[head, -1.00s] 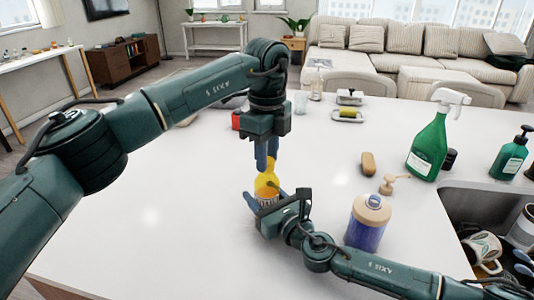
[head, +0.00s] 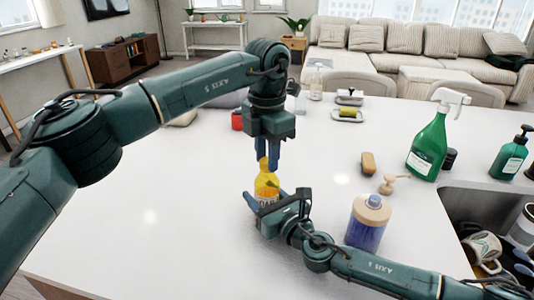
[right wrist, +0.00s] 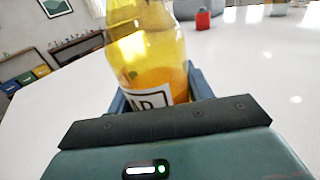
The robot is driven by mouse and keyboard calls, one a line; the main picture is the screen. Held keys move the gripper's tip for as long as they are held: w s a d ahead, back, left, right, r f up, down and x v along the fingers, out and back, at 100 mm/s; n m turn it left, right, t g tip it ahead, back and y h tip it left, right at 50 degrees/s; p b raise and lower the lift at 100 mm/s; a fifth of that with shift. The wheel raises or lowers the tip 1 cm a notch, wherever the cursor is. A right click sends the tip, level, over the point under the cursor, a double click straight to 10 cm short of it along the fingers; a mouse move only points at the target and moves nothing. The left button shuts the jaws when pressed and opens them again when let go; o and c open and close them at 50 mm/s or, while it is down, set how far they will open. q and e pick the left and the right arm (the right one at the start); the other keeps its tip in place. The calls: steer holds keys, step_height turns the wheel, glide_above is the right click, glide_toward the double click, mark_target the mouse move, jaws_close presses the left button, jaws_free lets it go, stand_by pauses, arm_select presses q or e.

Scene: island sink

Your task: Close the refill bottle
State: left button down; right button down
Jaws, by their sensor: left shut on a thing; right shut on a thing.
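The refill bottle (head: 266,185), clear yellow with amber liquid and a white label, stands upright near the middle of the white counter. It also shows in the right wrist view (right wrist: 150,70), where its top is out of frame. My right gripper (head: 265,205) is shut around its lower body. My left gripper (head: 267,165) points straight down over the bottle, its blue fingers closed at the bottle's yellow top. The fingers partly hide that top, so I cannot tell the cap from the neck.
Right of the bottle stand a blue bottle with a beige top (head: 369,224), a loose beige pump head (head: 389,185), a brown block (head: 368,163) and a green spray bottle (head: 428,147). The sink (head: 478,200) is at the right. The counter's left front is clear.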

arm_select(q)
steer(key=m, duration=0.6)
steer(key=shift+m, duration=0.4)
steer(key=m, duration=0.5)
steer(key=shift+m, duration=0.3)
steer(key=c, duration=1.1)
jaws_free()
steer(key=shift+o, duration=0.2)
steer(key=shift+r, duration=0.1)
step_height(320, 180, up, 12)
arm_select(e)
steer(key=c, duration=0.5)
jaws_free()
